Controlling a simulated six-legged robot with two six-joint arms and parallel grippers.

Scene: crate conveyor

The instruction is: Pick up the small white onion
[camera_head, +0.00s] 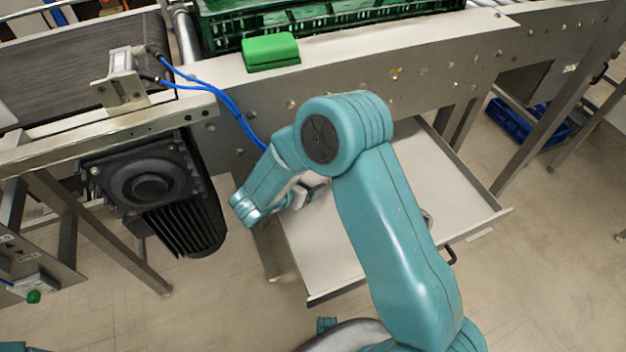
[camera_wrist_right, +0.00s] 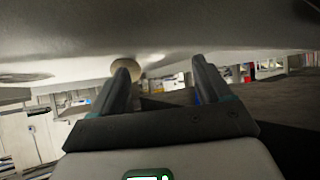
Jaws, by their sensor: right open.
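A small, round, pale beige thing, which looks like the white onion (camera_wrist_right: 126,66), shows in the right wrist view against a broad pale surface. It is beyond the tip of the left-hand finger, which partly overlaps it. I see no clear onion in the head view, where my right arm covers part of the open white drawer (camera_head: 462,199). My right gripper (camera_wrist_right: 160,66) is open, with a clear gap between its dark fingers and nothing held. In the head view my right gripper (camera_head: 308,192) is over the drawer's left part, partly hidden by my arm. My left gripper is not in view.
A rounded object (camera_head: 427,217) shows partly behind my arm in the drawer. A green crate (camera_head: 330,22) and a green block (camera_head: 271,51) are at the conveyor. A black motor (camera_head: 150,185) hangs left of the drawer. Blue cables (camera_head: 233,107) run near my arm.

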